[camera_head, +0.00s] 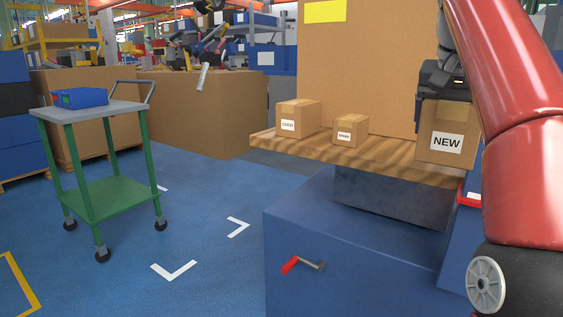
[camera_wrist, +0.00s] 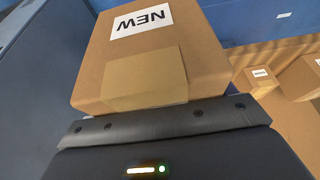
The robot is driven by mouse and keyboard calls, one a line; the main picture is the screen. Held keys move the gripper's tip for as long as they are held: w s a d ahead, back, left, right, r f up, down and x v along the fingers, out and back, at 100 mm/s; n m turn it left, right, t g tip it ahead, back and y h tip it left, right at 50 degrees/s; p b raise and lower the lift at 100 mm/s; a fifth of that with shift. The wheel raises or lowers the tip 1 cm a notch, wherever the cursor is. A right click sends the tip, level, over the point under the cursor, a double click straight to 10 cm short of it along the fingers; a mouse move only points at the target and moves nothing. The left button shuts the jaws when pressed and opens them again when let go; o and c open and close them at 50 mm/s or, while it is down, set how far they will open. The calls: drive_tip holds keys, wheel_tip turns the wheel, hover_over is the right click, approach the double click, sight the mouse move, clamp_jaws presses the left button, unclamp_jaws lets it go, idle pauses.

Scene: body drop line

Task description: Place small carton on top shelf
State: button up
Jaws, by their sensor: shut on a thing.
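My gripper (camera_head: 446,88) is shut on a brown carton with a white NEW label (camera_head: 446,152), at the right of the head view. The carton hangs below the gripper at the right end of a wooden board, and I cannot tell whether it touches the board. In the wrist view the NEW carton (camera_wrist: 150,58) fills the middle, in front of the gripper. Two labelled cartons stand on the board: a larger left carton (camera_head: 301,112) and a smaller carton (camera_head: 350,131). No top shelf can be made out for certain.
The wooden board (camera_head: 375,158) rests on a dark block above a blue cabinet (camera_head: 340,255). A large cardboard box (camera_head: 365,70) stands behind the cartons. A green-legged cart (camera_head: 95,150) with a blue box (camera_head: 80,97) stands left. Blue floor between is clear.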

drive_tip(key=w+a+f+n+y, duration=0.1)
drive_tip(key=a+f, duration=0.3)
drive_tip(key=f, duration=1.3)
drive_tip(key=w+a+f+n, duration=0.1)
drive_tip(key=a+f+n, duration=0.2)
drive_tip(key=f, duration=1.4)
drive_tip(key=w+a+f+n+y, duration=0.1)
drive_tip(key=a+f, duration=0.5)
drive_tip(key=f, duration=1)
drive_tip(key=shift+a+f+n+t+y, duration=0.2)
drive_tip(key=shift+f+n+t+y, duration=0.15)
drive_tip(key=shift+n, duration=0.45)
drive_tip(key=shift+w+f, duration=0.1)
drive_tip(key=shift+w, duration=0.05)
drive_tip(key=x, duration=0.4)
drive_tip(key=shift+w+f, duration=0.25)
drive_tip(key=shift+f, duration=0.05)
